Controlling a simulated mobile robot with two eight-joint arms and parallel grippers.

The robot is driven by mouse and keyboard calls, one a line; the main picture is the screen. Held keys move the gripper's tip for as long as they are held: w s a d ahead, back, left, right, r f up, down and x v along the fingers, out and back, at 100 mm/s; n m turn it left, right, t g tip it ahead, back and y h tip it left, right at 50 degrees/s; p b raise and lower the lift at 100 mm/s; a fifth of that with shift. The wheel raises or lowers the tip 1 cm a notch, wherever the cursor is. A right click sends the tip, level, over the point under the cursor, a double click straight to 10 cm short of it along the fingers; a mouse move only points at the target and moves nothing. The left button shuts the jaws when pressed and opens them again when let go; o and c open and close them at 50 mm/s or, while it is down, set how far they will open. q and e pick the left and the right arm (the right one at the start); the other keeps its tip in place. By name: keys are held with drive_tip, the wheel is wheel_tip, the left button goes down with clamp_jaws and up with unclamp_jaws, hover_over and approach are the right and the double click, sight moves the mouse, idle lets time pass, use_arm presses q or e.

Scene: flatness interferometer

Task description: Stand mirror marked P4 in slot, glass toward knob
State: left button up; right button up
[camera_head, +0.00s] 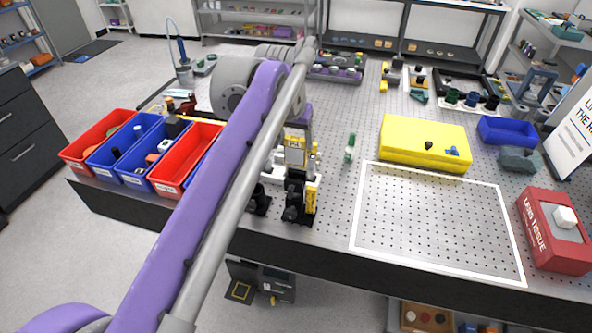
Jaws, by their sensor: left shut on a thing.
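The mirror marked P4 (295,151) is a small block with a pale label on its face and a yellowish top edge. It is upright, left of the table's middle. My left gripper (297,136) comes down from above and is shut on it. Below is a mount with black parts (296,196), a yellow upright piece (311,198) and a white base (275,176). A dark round part, possibly the knob (290,214), is at its front. The slot is hidden, and I cannot tell whether the mirror touches the mount. My right gripper is not in view.
Red and blue bins (110,160) stand at the left edge, partly behind my left arm. A yellow case (425,138) stands behind a bare white-outlined area (430,215). A red tissue box (552,232) is at the right. A small green item (350,148) stands right of the mount.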

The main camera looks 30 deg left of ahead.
sight(294, 157)
use_arm(q)
drive_tip(key=shift+f, duration=3)
drive_tip(key=shift+f, duration=0.15)
drive_tip(key=o, duration=1.4)
drive_tip(key=v, duration=1.2)
drive_tip(key=s+d+f+m, duration=0.1)
drive_tip(key=s+d+f, duration=0.2)
drive_tip(key=f, duration=0.6)
drive_tip(key=s+d+f+t, duration=0.1)
drive_tip(key=s+d+f, duration=0.2)
drive_tip(key=s+f, duration=0.4)
drive_tip(key=s+d+f+m+h, duration=0.1)
drive_tip(key=s+d+f, duration=0.2)
drive_tip(key=s+f, duration=0.3)
wheel_tip(294, 157, down, 5)
drive_tip(key=shift+d+f+m, duration=0.1)
drive_tip(key=shift+d+m, duration=0.1)
drive_tip(key=shift+m, duration=0.1)
